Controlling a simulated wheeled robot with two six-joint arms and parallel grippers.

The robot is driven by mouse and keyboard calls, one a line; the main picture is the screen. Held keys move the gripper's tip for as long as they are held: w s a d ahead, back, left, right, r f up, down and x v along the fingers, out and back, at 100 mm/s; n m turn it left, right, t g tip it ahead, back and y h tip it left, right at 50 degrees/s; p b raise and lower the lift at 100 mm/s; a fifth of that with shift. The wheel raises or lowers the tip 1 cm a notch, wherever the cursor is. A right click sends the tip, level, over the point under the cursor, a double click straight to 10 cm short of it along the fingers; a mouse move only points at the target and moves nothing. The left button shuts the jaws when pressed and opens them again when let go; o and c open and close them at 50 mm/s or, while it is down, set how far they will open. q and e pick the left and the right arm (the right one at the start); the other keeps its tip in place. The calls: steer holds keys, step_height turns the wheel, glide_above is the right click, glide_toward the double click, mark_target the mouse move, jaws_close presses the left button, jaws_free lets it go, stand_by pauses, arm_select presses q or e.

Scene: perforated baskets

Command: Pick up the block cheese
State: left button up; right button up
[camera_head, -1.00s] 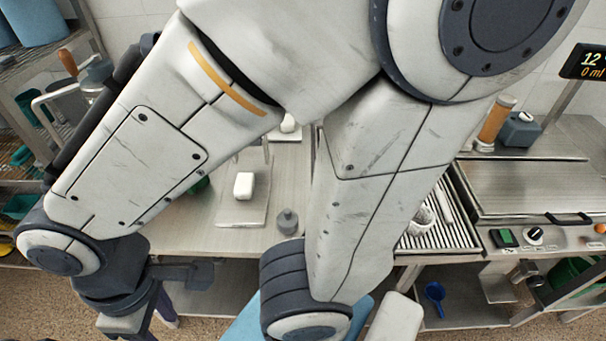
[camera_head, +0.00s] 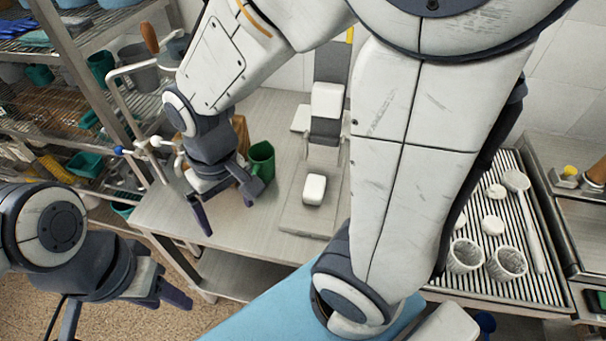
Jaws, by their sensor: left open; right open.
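A small white block with rounded edges (camera_head: 314,189), which looks like the block cheese, lies on a flat grey plate (camera_head: 308,224) on the worktable. My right gripper (camera_head: 231,202) is open and empty, pointing down over the table's left part. It is left of the block and apart from it, with a green cup (camera_head: 261,160) close beside its right finger. My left gripper (camera_head: 122,308) is open and empty at the lower left, low in front of the shelving and away from the table.
The worktable (camera_head: 185,215) has bare room left of the plate. An upright device (camera_head: 328,100) stands behind the block. Wire shelving (camera_head: 95,55) fills the left. A ribbed tray (camera_head: 535,265) with white cups and a ladle lies right, beyond my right arm.

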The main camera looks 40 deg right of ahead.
steer(key=w+d+f+m, duration=0.2)
steer(key=d+f+m, duration=0.1)
steer(key=d, duration=0.5)
steer(key=w+d+f+m, duration=0.3)
steer(key=d+m, duration=0.1)
steer(key=d, duration=0.5)
steer(key=w+d+f+m, duration=0.2)
steer(key=d+f+m, duration=0.2)
steer(key=d, duration=0.4)
steer(key=shift+w+d+f+m+h, duration=0.1)
steer(key=shift+w+d+m+h, duration=0.15)
steer(key=shift+m+h, duration=0.05)
steer(key=p, duration=0.1)
glide_above(315, 185)
steer(key=f, duration=0.4)
steer(key=shift+w+a+f, duration=0.15)
steer(key=shift+w+f, duration=0.05)
steer(key=shift+f, duration=0.05)
steer(key=f, duration=0.1)
steer(key=f+p, duration=0.1)
steer(key=f, duration=0.1)
steer(key=f+p, duration=0.1)
steer(key=f, duration=0.1)
steer(key=shift+s, duration=0.25)
steer(key=shift+f, duration=0.5)
jaws_close()
steer(key=shift+r, duration=0.1)
